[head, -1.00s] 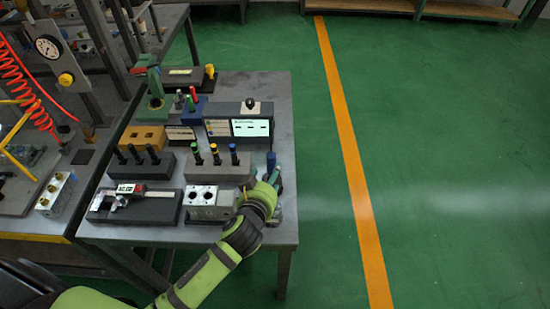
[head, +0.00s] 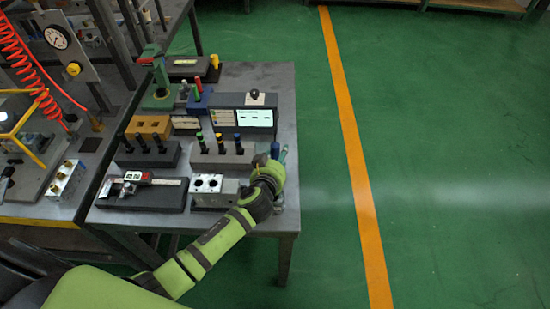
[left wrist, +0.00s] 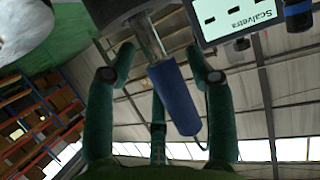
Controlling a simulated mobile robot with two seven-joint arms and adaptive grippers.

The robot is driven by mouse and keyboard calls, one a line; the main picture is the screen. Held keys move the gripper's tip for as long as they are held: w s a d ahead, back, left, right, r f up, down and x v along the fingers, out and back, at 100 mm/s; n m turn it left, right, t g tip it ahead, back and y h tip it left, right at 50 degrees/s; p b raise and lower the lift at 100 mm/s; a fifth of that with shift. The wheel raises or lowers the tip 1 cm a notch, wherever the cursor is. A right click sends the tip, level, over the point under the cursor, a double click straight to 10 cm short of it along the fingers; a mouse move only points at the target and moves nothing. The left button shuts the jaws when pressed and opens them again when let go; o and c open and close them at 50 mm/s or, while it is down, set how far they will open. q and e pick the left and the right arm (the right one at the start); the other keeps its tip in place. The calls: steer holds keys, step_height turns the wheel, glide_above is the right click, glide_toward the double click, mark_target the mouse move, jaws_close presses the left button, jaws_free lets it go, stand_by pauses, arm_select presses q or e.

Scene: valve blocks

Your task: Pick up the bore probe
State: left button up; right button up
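A tool with a blue cylindrical handle (head: 274,150), which looks like the bore probe, stands near the right edge of the grey table. In the left wrist view its blue handle (left wrist: 174,98) hangs from a bright metal shaft, slanting between my green fingers. My left gripper (left wrist: 161,65) is open around the handle, with gaps on both sides and no clear contact. In the head view the left gripper (head: 278,162) is right beside the handle, and the wrist hides the tool's lower part. My right gripper is not in view.
Left of my gripper are a silver valve block (head: 214,190), a grey holder with several coloured plugs (head: 222,160) and a caliper on a dark tray (head: 140,193). A gauge box with a lit screen (head: 240,121) stands behind. The floor right of the table is clear.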

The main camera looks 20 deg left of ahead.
arm_select(q)
jaws_close()
steer(key=shift+r, duration=0.15)
